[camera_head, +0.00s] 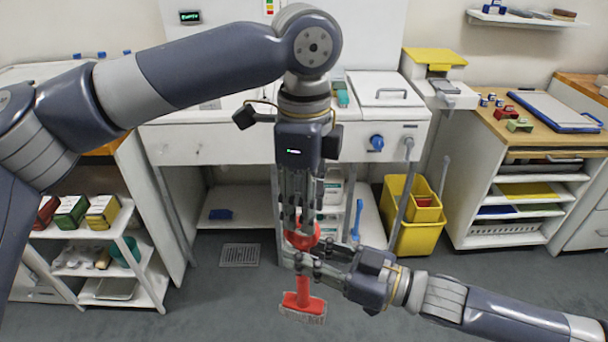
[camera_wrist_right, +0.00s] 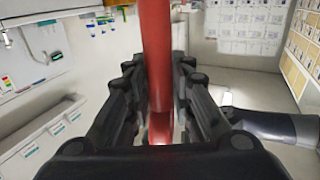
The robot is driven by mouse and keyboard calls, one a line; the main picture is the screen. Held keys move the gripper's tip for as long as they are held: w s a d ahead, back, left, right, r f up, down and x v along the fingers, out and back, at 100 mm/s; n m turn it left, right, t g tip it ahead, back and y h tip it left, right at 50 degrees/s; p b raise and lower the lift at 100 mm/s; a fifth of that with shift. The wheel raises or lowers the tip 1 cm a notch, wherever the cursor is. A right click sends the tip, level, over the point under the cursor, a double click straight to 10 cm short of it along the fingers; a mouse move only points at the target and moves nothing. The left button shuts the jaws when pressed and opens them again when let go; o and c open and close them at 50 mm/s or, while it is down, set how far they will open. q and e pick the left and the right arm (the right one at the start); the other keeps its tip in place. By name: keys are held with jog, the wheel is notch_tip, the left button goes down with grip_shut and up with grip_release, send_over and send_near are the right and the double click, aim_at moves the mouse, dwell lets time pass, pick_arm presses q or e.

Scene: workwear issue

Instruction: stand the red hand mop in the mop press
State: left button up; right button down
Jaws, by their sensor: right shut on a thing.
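The red hand mop (camera_head: 303,302) hangs over the floor, handle up and its pale-edged head low. My right gripper (camera_head: 302,265) is shut on its red handle, which also runs upright between the fingers in the right wrist view (camera_wrist_right: 156,60). My left gripper (camera_head: 302,222) points down just above, its fingertips at the red upper part of the mop. Whether those fingers grip it or only surround it is unclear.
A white counter (camera_head: 220,145) with a lower shelf stands behind the grippers. A shelf rack (camera_head: 125,255) with boxes is at left. A wooden-topped cabinet (camera_head: 548,125) is at right. A drain grate (camera_head: 240,255) lies in the open grey floor.

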pick_arm(q)
jog(key=shift+f, duration=2.05)
pick_arm(e)
jog(key=shift+r, duration=0.1)
pick_arm(q)
jog(key=shift+c, duration=0.3)
grip_shut()
pick_arm(e)
jog(key=c, duration=1.3)
grip_release()
